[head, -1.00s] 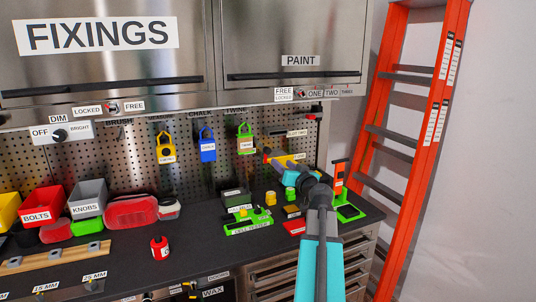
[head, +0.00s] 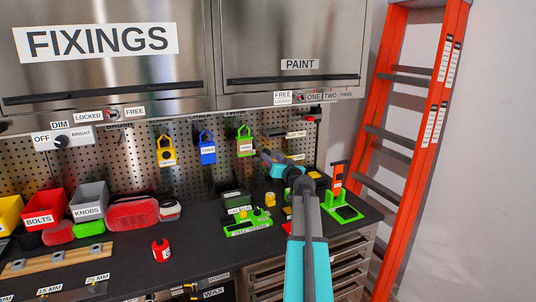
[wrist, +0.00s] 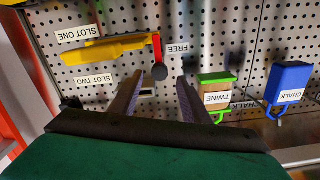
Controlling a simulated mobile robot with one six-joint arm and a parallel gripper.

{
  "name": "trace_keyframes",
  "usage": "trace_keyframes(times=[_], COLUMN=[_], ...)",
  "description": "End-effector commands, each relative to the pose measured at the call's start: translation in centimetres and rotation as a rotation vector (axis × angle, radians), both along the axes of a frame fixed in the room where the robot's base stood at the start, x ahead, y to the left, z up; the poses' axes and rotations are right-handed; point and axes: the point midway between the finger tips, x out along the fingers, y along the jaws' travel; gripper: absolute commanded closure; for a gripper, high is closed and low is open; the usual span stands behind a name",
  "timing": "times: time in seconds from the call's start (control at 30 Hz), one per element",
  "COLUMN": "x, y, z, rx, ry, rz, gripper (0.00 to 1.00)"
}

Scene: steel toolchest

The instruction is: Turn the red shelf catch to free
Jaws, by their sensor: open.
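The red shelf catch (wrist: 156,48) shows in the wrist view as a short red lever with a dark round knob at one end, against the perforated panel. It sits at the end of a yellow piece (wrist: 108,49), beside an upside-down FREE label (wrist: 178,48). My gripper (wrist: 157,84) is open and empty. Its two fingers point at the panel, with the knob just beyond the gap between the fingertips and apart from both. In the head view my gripper (head: 266,157) is in front of the panel, and I cannot make out the catch behind it.
A green-topped TWINE holder (wrist: 216,94) hangs close to one finger, with the blue CHALK holder (wrist: 288,82) farther right. SLOT ONE (wrist: 77,34) and SLOT TWO (wrist: 94,80) labels are on the panel. Below my arm, the bench (head: 205,240) carries a green tester and small items.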

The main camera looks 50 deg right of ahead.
Motion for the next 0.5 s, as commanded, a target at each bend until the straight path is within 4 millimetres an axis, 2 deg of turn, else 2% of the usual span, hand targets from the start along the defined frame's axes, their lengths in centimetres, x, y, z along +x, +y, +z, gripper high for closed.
trace_keyframes(times=[0.2,0.5], x=[2.1,4.1], y=[-0.9,-1.6], z=[0.1,0.1], rx=[0.002,0.001], ry=[0.001,0.0], rz=[0.001,0.001], gripper=[0.57,0.57])
